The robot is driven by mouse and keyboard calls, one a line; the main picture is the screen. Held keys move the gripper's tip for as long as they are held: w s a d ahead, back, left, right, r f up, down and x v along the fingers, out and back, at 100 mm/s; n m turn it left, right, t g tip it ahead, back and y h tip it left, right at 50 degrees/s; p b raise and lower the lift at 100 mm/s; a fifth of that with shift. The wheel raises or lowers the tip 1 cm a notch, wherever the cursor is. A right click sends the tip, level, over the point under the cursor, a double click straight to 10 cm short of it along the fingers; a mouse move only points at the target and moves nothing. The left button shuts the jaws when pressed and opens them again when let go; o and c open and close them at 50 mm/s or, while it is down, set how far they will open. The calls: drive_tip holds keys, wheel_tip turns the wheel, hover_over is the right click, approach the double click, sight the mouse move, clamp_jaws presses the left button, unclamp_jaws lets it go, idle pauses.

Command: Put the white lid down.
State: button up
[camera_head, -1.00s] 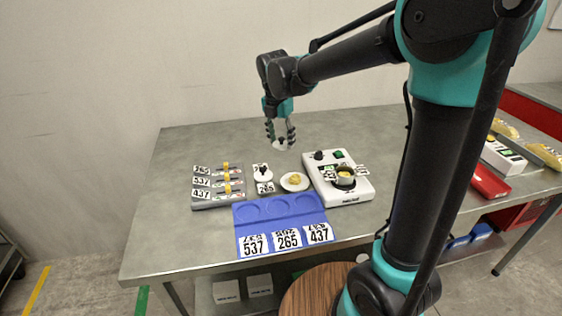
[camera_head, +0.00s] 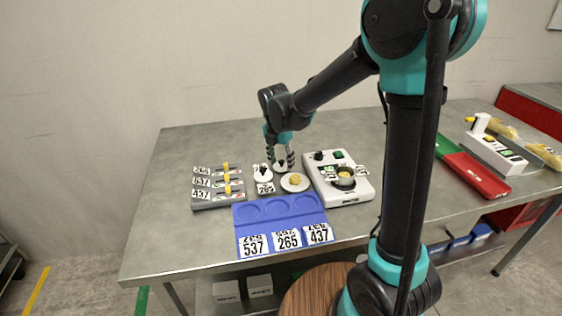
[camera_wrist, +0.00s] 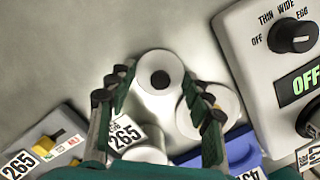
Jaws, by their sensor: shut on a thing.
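My gripper (camera_head: 279,163) is low over the table, between the rack and the white machine. It is shut on the white lid (camera_wrist: 146,78), a round white piece with a dark knob, seen between the fingers in the wrist view. In the head view the lid is small and partly covered by the fingers. I cannot tell whether it touches the table. Another white round piece with a black knob (camera_head: 262,174) stands just left of the gripper, behind a 265 label. A white plate (camera_head: 286,186) with yellow pieces is just in front.
A white machine (camera_head: 358,196) with a dial and a small pot stands to the right. A blue tray (camera_head: 243,215) with round recesses and number labels lies in front. A grey rack (camera_head: 208,204) with yellow parts is left. The table behind the gripper is clear.

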sight(278, 169)
drive_tip(key=o, duration=0.9)
drive_tip(key=shift+f, duration=0.1)
drive_tip(key=shift+c, duration=0.2)
wheel_tip(278, 169, up, 12)
drive_tip(key=s, duration=0.1)
drive_tip(key=shift+s+a, duration=0.3)
drive_tip(key=shift+a, duration=0.15)
